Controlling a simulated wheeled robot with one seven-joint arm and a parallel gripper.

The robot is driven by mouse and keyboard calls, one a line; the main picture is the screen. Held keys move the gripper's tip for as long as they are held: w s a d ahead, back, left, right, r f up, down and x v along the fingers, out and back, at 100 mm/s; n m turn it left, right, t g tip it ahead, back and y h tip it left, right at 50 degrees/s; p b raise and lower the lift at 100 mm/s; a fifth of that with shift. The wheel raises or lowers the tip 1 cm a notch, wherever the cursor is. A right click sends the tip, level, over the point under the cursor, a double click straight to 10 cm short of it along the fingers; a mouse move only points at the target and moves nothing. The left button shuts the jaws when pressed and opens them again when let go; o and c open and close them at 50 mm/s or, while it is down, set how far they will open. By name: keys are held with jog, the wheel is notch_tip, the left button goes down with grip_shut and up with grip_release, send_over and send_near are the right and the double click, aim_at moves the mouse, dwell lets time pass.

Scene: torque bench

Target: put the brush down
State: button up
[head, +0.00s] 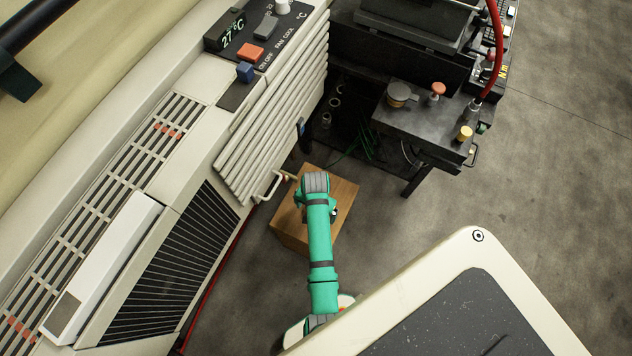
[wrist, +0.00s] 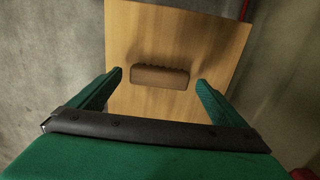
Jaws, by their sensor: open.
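The brush (wrist: 160,77) is a small brown block with rounded ends. In the wrist view it appears to lie on the light wooden top of a box (wrist: 205,35). My gripper (wrist: 159,82) is open, with one green finger on each side of the brush and a visible gap at both ends. Neither finger touches it. In the head view the wooden box (head: 283,222) stands on the floor below my green arm, which hides the brush and most of the gripper there.
A pale cabinet with a metal handle (head: 269,187) stands just left of the box. A dark bench (head: 428,118) with knobs and a red hose (head: 497,50) is at the upper right. A cream-edged panel (head: 410,300) fills the lower right. Open floor (head: 560,170) lies at right.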

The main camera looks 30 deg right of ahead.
jog(key=r, duration=0.7)
jog(key=shift+s+a+r, duration=0.1)
jog(key=shift+s+a, duration=0.15)
jog(key=shift+a, duration=0.1)
jog(key=s+a+r+n+t+h, duration=0.1)
jog(key=s+a+n+t+h, duration=0.1)
jog(key=s+a+n+t, duration=0.65)
jog(key=s+a+r+n+t, duration=0.1)
jog(key=s+a+r+t, duration=0.1)
jog(key=r, duration=0.6)
jog(key=s+a+r+n+t+y, duration=0.1)
jog(key=s+a+r, duration=0.3)
jog(key=r, duration=0.5)
jog(key=s+a+r+n+t+y, duration=0.1)
jog(key=s+a+r+t, duration=0.2)
jog(key=r, duration=0.6)
jog(key=shift+s+a+t, duration=0.15)
jog(key=shift+a+t, duration=0.3)
jog(key=shift+a, duration=0.4)
jog(key=shift+n, duration=0.25)
